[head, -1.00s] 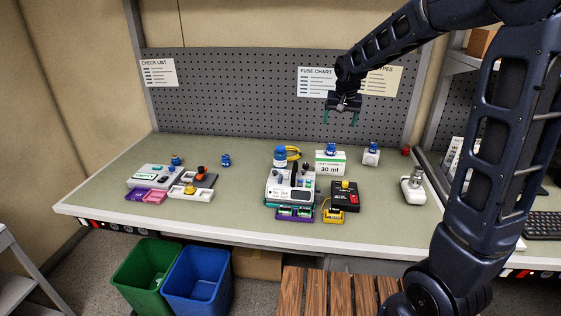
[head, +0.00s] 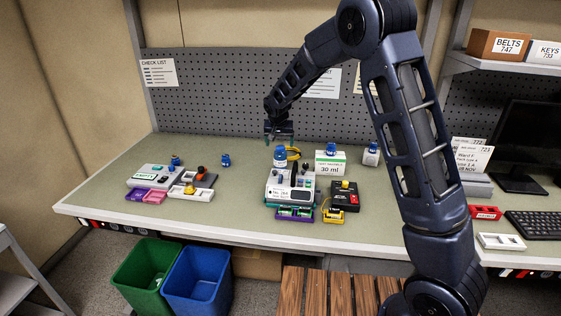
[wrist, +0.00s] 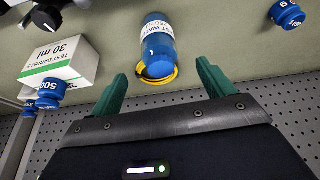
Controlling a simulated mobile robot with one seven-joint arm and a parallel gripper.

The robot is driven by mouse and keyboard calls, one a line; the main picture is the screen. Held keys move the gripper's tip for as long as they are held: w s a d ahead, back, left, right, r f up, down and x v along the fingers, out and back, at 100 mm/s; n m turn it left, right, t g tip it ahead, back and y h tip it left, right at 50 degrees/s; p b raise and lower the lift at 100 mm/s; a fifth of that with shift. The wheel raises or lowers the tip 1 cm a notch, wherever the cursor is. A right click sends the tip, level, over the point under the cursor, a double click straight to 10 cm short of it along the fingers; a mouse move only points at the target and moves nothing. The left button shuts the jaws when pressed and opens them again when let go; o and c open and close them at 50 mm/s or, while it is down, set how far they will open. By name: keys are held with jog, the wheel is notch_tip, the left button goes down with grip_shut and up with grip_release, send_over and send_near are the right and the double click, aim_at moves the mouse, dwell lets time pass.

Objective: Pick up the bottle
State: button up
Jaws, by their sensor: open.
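The bottle (head: 280,158) is blue with a white label and stands upright behind the grey pump device. In the wrist view the bottle (wrist: 157,45) shows at top centre, its label partly reading "TEST WA". My gripper (head: 278,138) is above and slightly behind the bottle in the head view. In the wrist view its two green fingers (wrist: 160,88) are spread apart, with nothing between them. The bottle lies beyond the fingertips, roughly centred between them, and is not touched.
A yellow cable loop (head: 293,153) lies right by the bottle. The "30 ml" box (head: 330,166) with a blue weight on it stands to the right. The grey pump device (head: 290,188) is in front. Another blue weight (head: 225,160) is left, with bare table around it.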

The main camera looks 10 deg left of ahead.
aim_at(280, 156)
jog(key=x, duration=1)
jog(key=shift+s+d, duration=0.1)
jog(key=shift+s, duration=0.05)
jog(key=c, duration=1.2)
